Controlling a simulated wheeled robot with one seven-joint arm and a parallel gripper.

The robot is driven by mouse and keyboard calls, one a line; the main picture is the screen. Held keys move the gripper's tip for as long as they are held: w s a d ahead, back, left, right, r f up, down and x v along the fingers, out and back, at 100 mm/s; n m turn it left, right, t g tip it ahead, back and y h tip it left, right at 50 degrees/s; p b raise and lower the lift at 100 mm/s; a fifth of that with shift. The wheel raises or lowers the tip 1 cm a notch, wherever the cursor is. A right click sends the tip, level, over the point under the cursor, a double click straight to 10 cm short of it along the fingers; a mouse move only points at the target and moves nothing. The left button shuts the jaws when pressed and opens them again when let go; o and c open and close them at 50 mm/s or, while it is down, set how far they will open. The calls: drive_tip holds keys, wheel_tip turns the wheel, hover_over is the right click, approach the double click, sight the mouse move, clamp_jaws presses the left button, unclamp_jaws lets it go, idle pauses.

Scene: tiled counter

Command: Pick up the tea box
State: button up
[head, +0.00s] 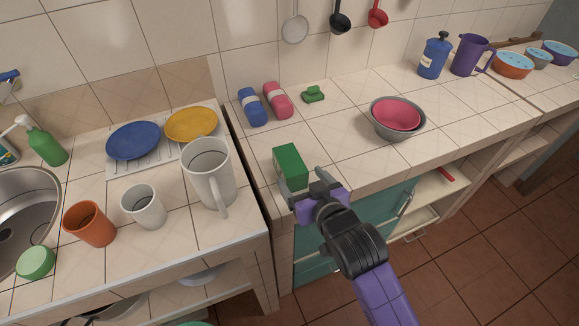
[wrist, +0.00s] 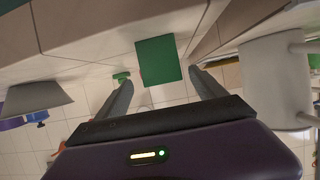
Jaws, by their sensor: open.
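The tea box appears to be the green box (head: 290,166), standing near the front left corner of the right-hand counter. In the wrist view the green box (wrist: 158,60) shows as a plain green face ahead of my fingers. My gripper (head: 306,184) is at the box's near side in the head view. In the wrist view my gripper (wrist: 161,77) is open, with one finger to each side of the box's lower edge. I cannot tell whether a finger touches the box. The gripper hides part of the box's near lower side in the head view.
A large white mug (head: 208,178) stands left of the box, across the counter gap. Blue (head: 251,106) and pink (head: 277,99) rolled items and a small green object (head: 313,94) lie behind it. A grey bowl (head: 424,128) holds a pink bowl (head: 396,112) to the right.

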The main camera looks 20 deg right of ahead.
sight(290, 166)
drive_tip(key=shift+p+x, duration=0.7)
drive_tip(key=shift+x, duration=3.3)
drive_tip(key=shift+a, duration=0.15)
drive_tip(key=c, duration=1.5)
drive_tip(key=shift+c, duration=0.2)
drive_tip(key=shift+r, duration=0.15)
